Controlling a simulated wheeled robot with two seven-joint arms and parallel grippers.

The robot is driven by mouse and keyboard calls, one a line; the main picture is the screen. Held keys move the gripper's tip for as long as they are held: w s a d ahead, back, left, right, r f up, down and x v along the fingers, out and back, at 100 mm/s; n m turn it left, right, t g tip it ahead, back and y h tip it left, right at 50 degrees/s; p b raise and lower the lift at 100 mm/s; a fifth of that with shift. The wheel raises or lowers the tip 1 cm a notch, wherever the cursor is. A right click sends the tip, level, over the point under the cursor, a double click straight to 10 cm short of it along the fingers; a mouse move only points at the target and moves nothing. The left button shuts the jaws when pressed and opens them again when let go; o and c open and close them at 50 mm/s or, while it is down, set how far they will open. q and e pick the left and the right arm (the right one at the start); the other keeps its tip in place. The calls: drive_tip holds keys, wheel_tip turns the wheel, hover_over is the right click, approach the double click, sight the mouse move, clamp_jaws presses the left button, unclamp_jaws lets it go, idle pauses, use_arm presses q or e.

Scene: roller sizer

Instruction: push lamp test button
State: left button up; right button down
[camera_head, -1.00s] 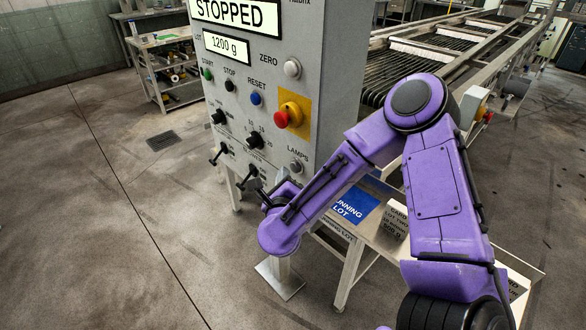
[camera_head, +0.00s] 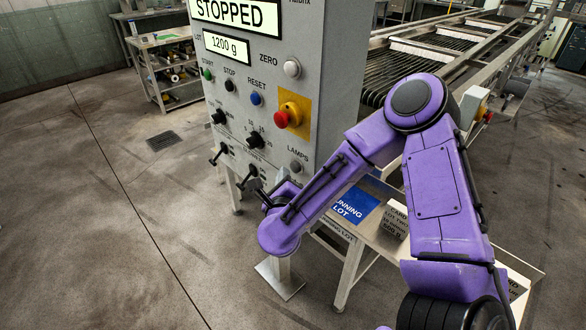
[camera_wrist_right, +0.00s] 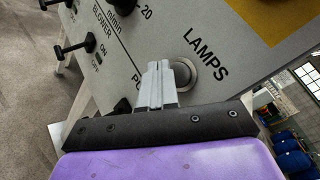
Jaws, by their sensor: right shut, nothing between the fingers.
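The lamp test button (camera_head: 295,166) is a round grey button under the label LAMPS, low on the right of the grey control panel (camera_head: 335,60). In the right wrist view the button (camera_wrist_right: 203,74) sits in a round metal ring. My right gripper (camera_wrist_right: 166,72) is shut and empty, its grey fingers side by side. Its fingertips overlap the left part of the button in that view; I cannot tell whether they touch it. In the head view my purple right forearm reaches to just below the button, and the fingers are hard to make out. My left gripper is not in view.
The panel also carries a red stop knob (camera_head: 281,118) on a yellow plate, a blue RESET button (camera_head: 256,98), a white ZERO button (camera_head: 292,68), and black knobs and levers. The display (camera_head: 236,14) reads STOPPED. A blue lot card (camera_head: 354,206) lies below the panel.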

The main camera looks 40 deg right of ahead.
drive_tip(key=shift+d, duration=0.1)
drive_tip(key=shift+d, duration=0.35)
drive_tip(key=shift+d, duration=0.5)
idle(0.6)
drive_tip(key=shift+a, duration=0.95)
